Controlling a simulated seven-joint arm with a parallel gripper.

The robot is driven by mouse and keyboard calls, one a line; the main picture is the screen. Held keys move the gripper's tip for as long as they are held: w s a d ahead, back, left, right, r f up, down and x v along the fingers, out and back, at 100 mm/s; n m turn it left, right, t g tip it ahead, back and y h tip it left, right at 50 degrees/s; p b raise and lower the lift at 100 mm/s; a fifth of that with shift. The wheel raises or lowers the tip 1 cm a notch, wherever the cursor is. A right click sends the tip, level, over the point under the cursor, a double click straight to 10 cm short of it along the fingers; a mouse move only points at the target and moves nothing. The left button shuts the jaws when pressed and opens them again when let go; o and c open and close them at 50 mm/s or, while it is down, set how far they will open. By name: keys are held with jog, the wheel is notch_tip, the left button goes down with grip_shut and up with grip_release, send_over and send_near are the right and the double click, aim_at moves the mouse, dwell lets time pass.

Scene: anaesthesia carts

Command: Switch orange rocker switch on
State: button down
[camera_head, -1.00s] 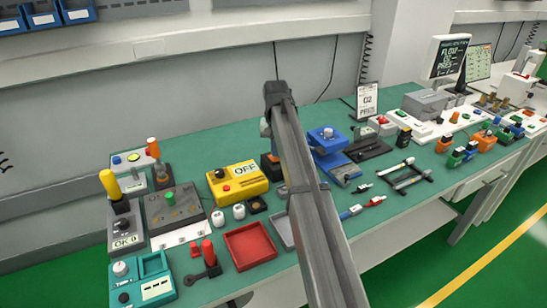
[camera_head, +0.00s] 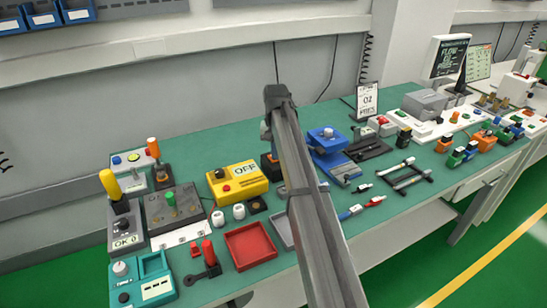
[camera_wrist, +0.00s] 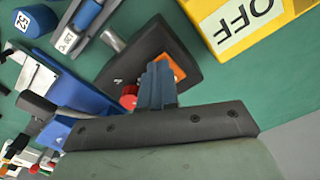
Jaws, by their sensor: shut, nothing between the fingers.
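The orange rocker switch (camera_wrist: 174,69) is set in a black wedge-shaped housing (camera_wrist: 150,45) in the wrist view. My gripper (camera_wrist: 158,70) is shut and empty, its blue fingers in front of the switch and covering part of it. I cannot tell whether the fingertips touch it. A red round part (camera_wrist: 129,98) shows just left of the fingers. In the head view the housing (camera_head: 270,166) stands right of the yellow box, partly hidden by my arm. My fingertips are hidden there. The switch's position cannot be read.
The yellow box (camera_head: 240,188) with an OFF label and a red button stands close on the left. A blue device (camera_head: 328,140) stands on the right. A red tray (camera_head: 250,246) and a grey tray (camera_head: 283,230) lie in front. Open green table (camera_head: 200,150) lies behind the yellow box.

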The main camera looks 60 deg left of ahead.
jog(key=shift+f, duration=0.35)
dwell(0.3)
jog(key=shift+r, duration=3.5)
jog(key=shift+w, duration=0.1)
